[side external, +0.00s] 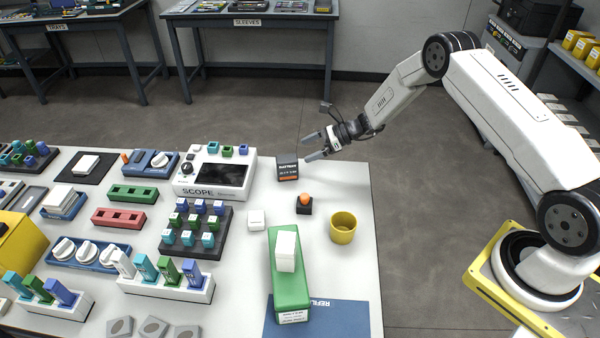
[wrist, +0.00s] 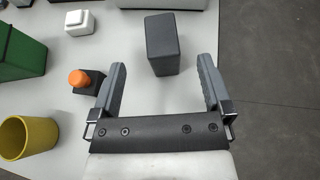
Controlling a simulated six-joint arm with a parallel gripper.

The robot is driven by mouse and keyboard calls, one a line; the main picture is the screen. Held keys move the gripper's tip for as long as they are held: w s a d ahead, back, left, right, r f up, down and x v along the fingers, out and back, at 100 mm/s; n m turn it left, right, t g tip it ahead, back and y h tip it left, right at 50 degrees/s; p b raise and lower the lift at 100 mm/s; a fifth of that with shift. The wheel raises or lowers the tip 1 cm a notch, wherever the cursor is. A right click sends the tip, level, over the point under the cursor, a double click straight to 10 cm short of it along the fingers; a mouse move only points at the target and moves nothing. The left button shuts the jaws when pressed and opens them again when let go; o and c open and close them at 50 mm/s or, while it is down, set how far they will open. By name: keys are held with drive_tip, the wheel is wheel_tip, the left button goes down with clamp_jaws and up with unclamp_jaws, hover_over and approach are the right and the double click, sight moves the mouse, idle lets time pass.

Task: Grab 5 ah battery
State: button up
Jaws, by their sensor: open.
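The battery (side external: 287,168) is a dark block with an orange stripe and lettering, standing near the right far edge of the white table, beside the scope. In the wrist view the battery (wrist: 162,44) appears as a plain dark grey block just beyond the fingertips, roughly between their lines. Its label cannot be read for certain. My gripper (side external: 312,147) is open and empty, with its fingers to the right of the battery and apart from it. The gripper also shows in the wrist view (wrist: 162,74), both fingers spread.
An orange button on a black base (side external: 304,204) stands close to the battery; it is left of my fingers in the wrist view (wrist: 84,80). A yellow cup (side external: 343,228), a green box (side external: 291,296) and the scope (side external: 206,176) are nearby. Floor lies beyond the table's right edge.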

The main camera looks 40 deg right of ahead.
sight(288, 158)
drive_tip(key=shift+x, duration=3.75)
drive_tip(key=shift+f, duration=0.1)
clamp_jaws()
